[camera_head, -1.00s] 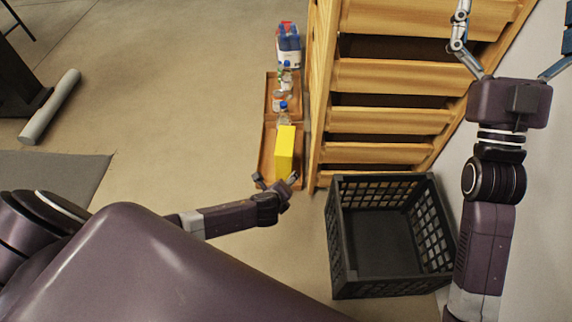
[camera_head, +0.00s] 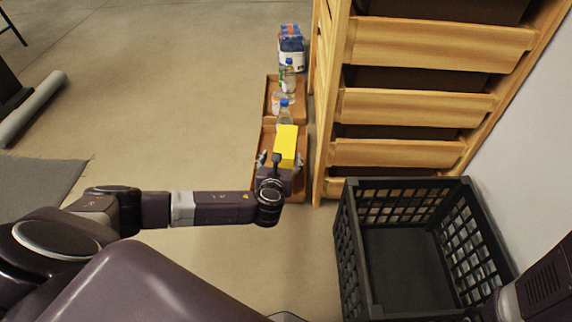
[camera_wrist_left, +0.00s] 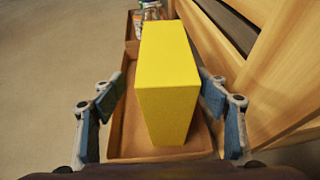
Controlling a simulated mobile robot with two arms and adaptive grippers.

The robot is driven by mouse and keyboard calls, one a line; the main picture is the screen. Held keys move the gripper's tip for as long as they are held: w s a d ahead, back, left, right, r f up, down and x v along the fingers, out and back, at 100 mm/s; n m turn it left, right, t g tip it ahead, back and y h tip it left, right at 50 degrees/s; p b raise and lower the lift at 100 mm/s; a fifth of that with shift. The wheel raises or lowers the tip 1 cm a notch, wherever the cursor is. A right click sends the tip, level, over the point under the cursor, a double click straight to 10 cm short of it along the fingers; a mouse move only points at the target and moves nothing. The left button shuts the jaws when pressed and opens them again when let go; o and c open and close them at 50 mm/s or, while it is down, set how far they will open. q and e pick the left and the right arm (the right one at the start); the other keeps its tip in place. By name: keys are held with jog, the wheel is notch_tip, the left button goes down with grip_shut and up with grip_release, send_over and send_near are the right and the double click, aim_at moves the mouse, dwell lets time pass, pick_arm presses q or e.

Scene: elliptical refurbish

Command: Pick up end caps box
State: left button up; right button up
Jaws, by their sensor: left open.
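A yellow box (camera_head: 286,143), which I take to be the end caps box, stands upright in the near brown tray (camera_head: 265,146). In the left wrist view the yellow box (camera_wrist_left: 168,80) fills the middle, between the two fingers. My left gripper (camera_head: 279,160) is at the near end of the box. Its fingers (camera_wrist_left: 165,112) are open, one on each side of the box. A gap shows on the left side; the right finger is close to the box, and I cannot tell if it touches. My right gripper is out of view; only part of my right arm shows at the lower right.
A black crate (camera_head: 348,240) stands on the floor at the right. A wooden rack (camera_head: 430,105) rises beside the trays.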

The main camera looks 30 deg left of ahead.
pick_arm(q)
jog(key=b+x, duration=0.5)
jog(key=shift+w+d+r, duration=0.1)
jog(key=shift+w+d, duration=0.15)
jog(key=shift+d, duration=0.05)
jog(key=shift+w+a, duration=0.1)
jog(key=shift+w, duration=0.25)
jog(key=shift+c, duration=0.2)
jog(key=shift+r, duration=0.1)
grip_shut()
